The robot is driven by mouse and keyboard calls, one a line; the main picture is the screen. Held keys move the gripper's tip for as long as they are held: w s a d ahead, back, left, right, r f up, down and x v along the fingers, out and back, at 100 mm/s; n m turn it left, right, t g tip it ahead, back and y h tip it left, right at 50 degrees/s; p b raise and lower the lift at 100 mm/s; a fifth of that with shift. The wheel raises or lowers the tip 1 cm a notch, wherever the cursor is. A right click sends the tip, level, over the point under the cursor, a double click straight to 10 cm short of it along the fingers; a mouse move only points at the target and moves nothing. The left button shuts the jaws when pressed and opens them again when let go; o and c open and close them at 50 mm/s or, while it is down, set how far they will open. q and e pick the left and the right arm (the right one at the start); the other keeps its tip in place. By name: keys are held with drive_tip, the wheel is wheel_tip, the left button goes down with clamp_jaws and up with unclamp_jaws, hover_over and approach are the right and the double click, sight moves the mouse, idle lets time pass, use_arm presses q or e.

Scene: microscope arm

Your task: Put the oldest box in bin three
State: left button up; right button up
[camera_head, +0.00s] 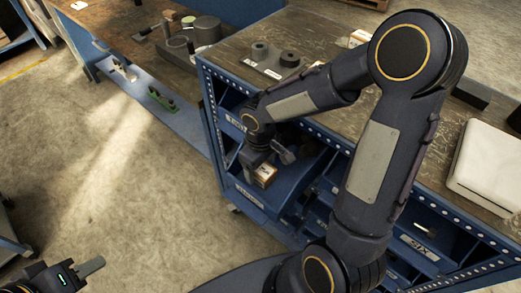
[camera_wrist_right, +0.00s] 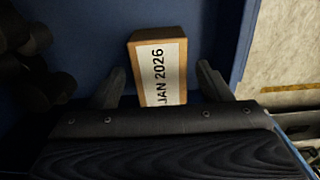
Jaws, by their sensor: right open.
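A small cardboard box (camera_head: 265,176) with a white label shows at a blue bin of the rack. In the right wrist view the box (camera_wrist_right: 160,70) reads "JAN 2026". My right gripper (camera_wrist_right: 160,85) is open, one finger on each side of the box with gaps between; it also shows at the bin in the head view (camera_head: 270,157). My left gripper (camera_head: 92,267) is at the lower left, far from the rack, and its opening is unclear. A bin label reads "SIX" (camera_head: 418,247). The other bin labels are too small to read, and my right arm hides part of the bins.
The blue rack's top (camera_head: 235,52) holds a grey plate with round dark parts (camera_head: 272,62), a small light box (camera_head: 358,38) and a white case (camera_head: 488,165). A blue wall stands close beside the right finger in the wrist view. The floor (camera_head: 110,180) at left is clear.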

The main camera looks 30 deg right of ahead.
sight(260, 168)
wheel_tip(260, 168, up, 10)
drive_tip(key=s+r+m+t+y, duration=0.2)
drive_tip(key=s+m, duration=0.1)
drive_tip(key=s, duration=0.4)
drive_tip(key=s+r+m+t+y, duration=0.1)
drive_tip(key=s+r+m+t, duration=0.1)
drive_tip(key=s, duration=0.5)
drive_tip(key=shift+s+r+m+t+y, duration=0.35)
drive_tip(key=shift+m+t, duration=0.25)
drive_tip(key=shift+t, duration=0.2)
drive_tip(key=shift+c, duration=0.4)
